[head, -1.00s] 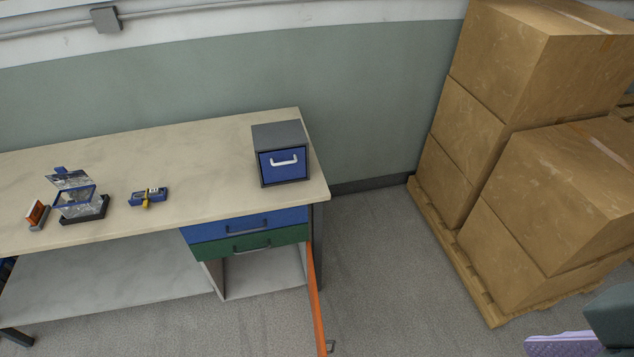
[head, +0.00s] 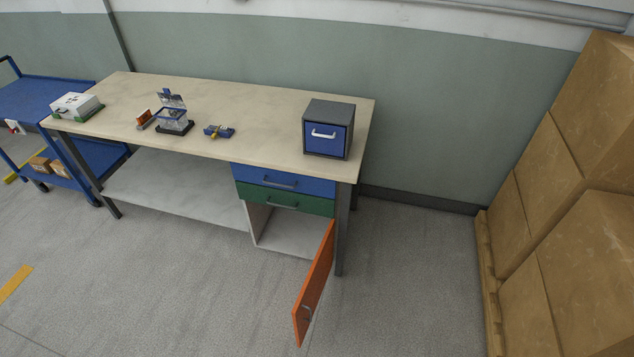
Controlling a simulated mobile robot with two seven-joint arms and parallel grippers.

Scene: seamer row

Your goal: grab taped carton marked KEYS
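Two small brown cartons, one left (head: 40,163) and one right (head: 59,169), sit on the lower shelf of the blue cart at the left edge. They are too small for me to read any marking, so I cannot tell whether either says KEYS. Large brown cartons (head: 595,265) are stacked on a pallet at the right, with no readable KEYS mark. Neither of my grippers is in view.
The blue cart (head: 40,87) stands left of a workbench (head: 240,107). On the bench are a white case (head: 75,104), a blue-fronted drawer box (head: 327,128) and small items. An orange cabinet door (head: 315,285) hangs open into the aisle. The floor (head: 170,285) in front is clear.

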